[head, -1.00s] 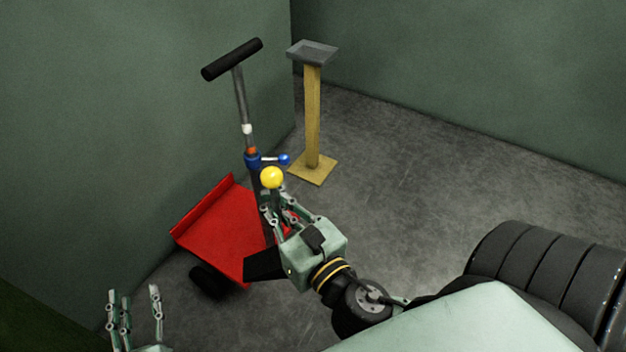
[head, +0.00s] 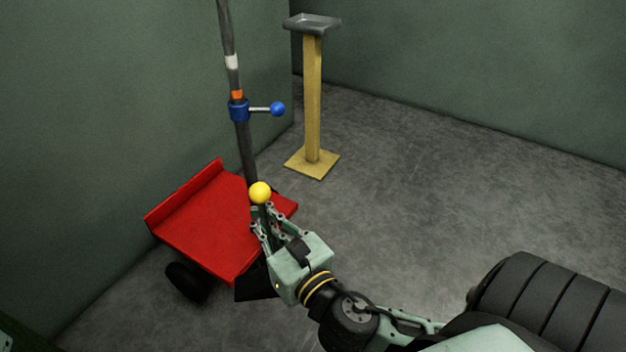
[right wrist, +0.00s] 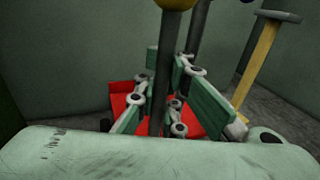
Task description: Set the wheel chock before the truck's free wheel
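The red truck (head: 205,225) stands by the left wall, its grey handle pole (head: 246,155) rising at the back. One black wheel (head: 186,282) shows at its left front; no other wheel is clear. The wheel chock is a black wedge (head: 256,282) with a dark upright rod topped by a yellow ball (head: 260,192). My right gripper (head: 265,222) is shut on this rod below the ball; the rod stands between the fingers in the right wrist view (right wrist: 165,100). The wedge hangs at the truck's near edge, partly behind my gripper; its floor contact is unclear. My left gripper is out of view.
The pole carries a blue collar with a blue-knobbed lever (head: 277,109). A yellow post (head: 313,100) with a grey tray top stands behind the truck. Walls close off the left and back. The grey floor (head: 420,200) to the right is open.

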